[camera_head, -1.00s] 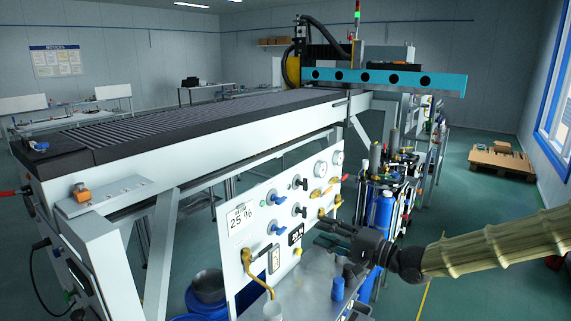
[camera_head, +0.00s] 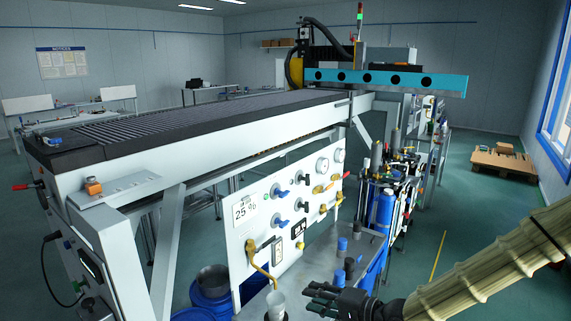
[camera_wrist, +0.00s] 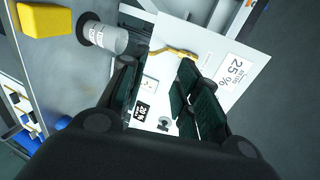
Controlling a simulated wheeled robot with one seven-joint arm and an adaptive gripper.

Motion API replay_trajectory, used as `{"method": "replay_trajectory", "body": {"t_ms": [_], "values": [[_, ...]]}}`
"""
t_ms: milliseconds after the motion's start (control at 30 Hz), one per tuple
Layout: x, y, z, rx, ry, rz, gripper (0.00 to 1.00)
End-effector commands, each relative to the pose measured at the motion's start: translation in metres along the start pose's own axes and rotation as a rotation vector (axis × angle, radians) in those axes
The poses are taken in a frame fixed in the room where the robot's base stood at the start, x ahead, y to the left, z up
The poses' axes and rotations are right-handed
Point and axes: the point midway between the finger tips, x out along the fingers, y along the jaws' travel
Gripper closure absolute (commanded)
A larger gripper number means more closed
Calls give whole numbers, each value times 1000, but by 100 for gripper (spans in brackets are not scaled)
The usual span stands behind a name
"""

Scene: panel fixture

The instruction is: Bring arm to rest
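My gripper (camera_head: 318,297) is at the lower right of the head view, at the end of my sleeved arm, in front of and below the white panel (camera_head: 262,235). In the wrist view its dark fingers (camera_wrist: 155,95) are spread apart with a gap between them, and nothing is held. The panel, with its "25 %" label, knobs and a yellow hose or spout, shows behind the fingers. The gripper appears apart from the panel.
A white cup (camera_head: 276,303) stands below the yellow spout, left of my gripper. Blue and dark cylinders (camera_head: 342,246) stand on the grey bench (camera_head: 318,262). A yellow block (camera_wrist: 45,20) shows in the wrist view.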

Motion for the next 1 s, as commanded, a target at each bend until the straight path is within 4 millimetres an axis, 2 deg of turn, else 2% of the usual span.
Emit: {"method": "replay_trajectory", "body": {"t_ms": [33, 167, 200, 267, 300, 467, 600, 800, 900, 1000], "values": [[4, 28, 15, -4, -8, 52, 68], [2, 96, 46, -38, -16, 194, 68], [-1, 118, 56, -50, -20, 240, 68], [-7, 148, 71, -71, -29, 309, 68], [-12, 168, 81, -86, -37, 357, 68], [-42, 246, 122, -158, -80, 553, 68], [-81, 308, 155, -234, -137, 731, 68], [-151, 378, 196, -361, -248, 981, 68], [-186, 400, 210, -419, -306, 1085, 68], [-212, 414, 220, -467, -355, 1163, 68]]}}
